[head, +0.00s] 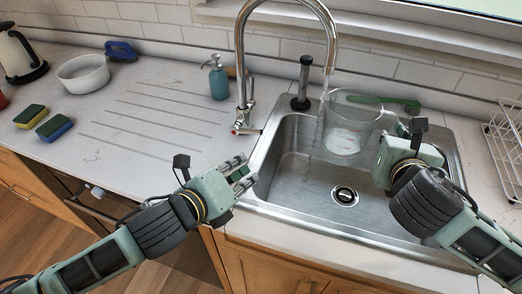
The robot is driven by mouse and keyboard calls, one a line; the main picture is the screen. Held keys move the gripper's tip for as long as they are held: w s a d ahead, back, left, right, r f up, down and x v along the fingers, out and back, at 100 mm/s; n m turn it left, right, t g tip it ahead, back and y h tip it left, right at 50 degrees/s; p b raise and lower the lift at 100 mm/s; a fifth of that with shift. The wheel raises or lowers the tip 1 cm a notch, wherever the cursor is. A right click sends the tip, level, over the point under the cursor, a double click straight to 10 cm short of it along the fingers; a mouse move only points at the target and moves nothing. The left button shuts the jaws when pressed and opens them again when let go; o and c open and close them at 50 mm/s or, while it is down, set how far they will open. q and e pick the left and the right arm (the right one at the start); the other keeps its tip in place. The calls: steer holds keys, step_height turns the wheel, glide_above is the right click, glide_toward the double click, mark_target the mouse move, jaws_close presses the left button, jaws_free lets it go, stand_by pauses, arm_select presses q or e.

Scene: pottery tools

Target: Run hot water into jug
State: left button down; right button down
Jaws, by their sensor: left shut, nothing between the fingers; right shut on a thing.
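The clear jug (347,140) is upright over the back right of the steel sink, with some pale content low in it. My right gripper (384,142) is shut on the jug at its right side; the fingertips are mostly hidden. The chrome tap (240,55) arches over the sink and a thin water stream (313,140) falls from its spout. The stream passes at the jug's left edge and continues down toward the sink floor. The tap's lever base (243,128) with a red mark is at the sink's left. My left gripper (243,175) is shut and empty, apart from the tap, near the sink's left rim.
A black-topped post (302,80) stands behind the sink, and a green brush (385,101) lies behind the jug. A teal soap bottle (218,78), white bowl (83,73), sponges (54,128) and kettle (18,55) are left. A wire rack (508,135) is right. The ribbed drainboard is clear.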

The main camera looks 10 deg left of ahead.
arm_select(q)
steer(key=m, duration=0.2)
steer(key=m+g, duration=0.1)
steer(key=shift+s+d+f+m, duration=0.15)
steer(key=shift+s+f+m, duration=0.25)
steer(key=shift+w+d+f+m, duration=0.15)
steer(key=shift+m, duration=0.15)
steer(key=x, duration=1)
steer(key=shift+w+a+r, duration=0.15)
steer(key=shift+a+r, duration=0.15)
steer(key=shift+r, duration=0.35)
steer(key=shift+w+a+r, duration=0.1)
steer(key=shift+a+r, duration=0.15)
steer(key=shift+r, duration=0.35)
steer(key=shift+w+a+r, duration=0.15)
steer(key=shift+a+r, duration=0.15)
steer(key=shift+r, duration=0.35)
